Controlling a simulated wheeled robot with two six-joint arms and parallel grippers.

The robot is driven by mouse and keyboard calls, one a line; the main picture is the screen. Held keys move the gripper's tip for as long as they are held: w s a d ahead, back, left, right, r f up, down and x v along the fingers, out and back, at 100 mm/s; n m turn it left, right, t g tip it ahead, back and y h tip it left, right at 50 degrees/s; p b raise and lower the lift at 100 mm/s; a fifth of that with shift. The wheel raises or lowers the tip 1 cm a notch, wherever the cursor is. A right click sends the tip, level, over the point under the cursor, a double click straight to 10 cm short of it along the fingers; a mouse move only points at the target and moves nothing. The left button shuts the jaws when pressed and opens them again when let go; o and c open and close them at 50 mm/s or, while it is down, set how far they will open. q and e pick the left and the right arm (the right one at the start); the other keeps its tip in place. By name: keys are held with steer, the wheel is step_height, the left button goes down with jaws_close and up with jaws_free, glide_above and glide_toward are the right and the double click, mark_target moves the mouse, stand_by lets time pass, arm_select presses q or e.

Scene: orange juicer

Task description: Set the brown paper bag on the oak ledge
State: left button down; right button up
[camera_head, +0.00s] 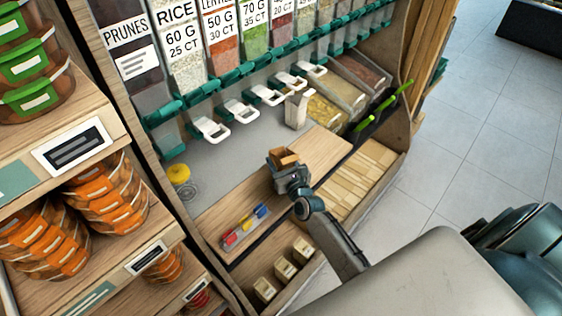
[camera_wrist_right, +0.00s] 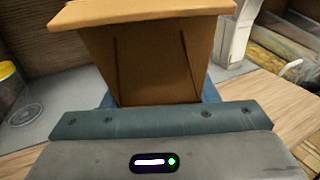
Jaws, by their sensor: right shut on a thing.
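The brown paper bag (camera_head: 284,157) is upright in my right gripper (camera_head: 290,172), over the oak ledge (camera_head: 328,151). In the right wrist view the bag (camera_wrist_right: 150,62) fills the middle, with my right gripper (camera_wrist_right: 160,105) shut on its lower part. The fingertips are hidden behind the bag. The oak ledge also shows at the right of the wrist view (camera_wrist_right: 262,92). Whether the bag's base touches the ledge cannot be told. My left gripper is not in view.
Red, yellow and blue items (camera_head: 246,224) lie on the ledge's near left part. A white scoop-like container (camera_head: 297,110) stands on the grey counter (camera_head: 225,160) behind. A yellow-lidded jar (camera_head: 179,175) stands at left. Dispensers with white handles (camera_head: 240,110) line the back.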

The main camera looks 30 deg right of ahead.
steer(key=o, duration=1.3)
steer(key=shift+f, duration=0.15)
steer(key=shift+s+r, duration=0.15)
steer(key=shift+r, duration=0.05)
steer(key=s, duration=1.1)
steer(key=shift+s+a+b, duration=0.35)
steer(key=shift+s+b, duration=0.05)
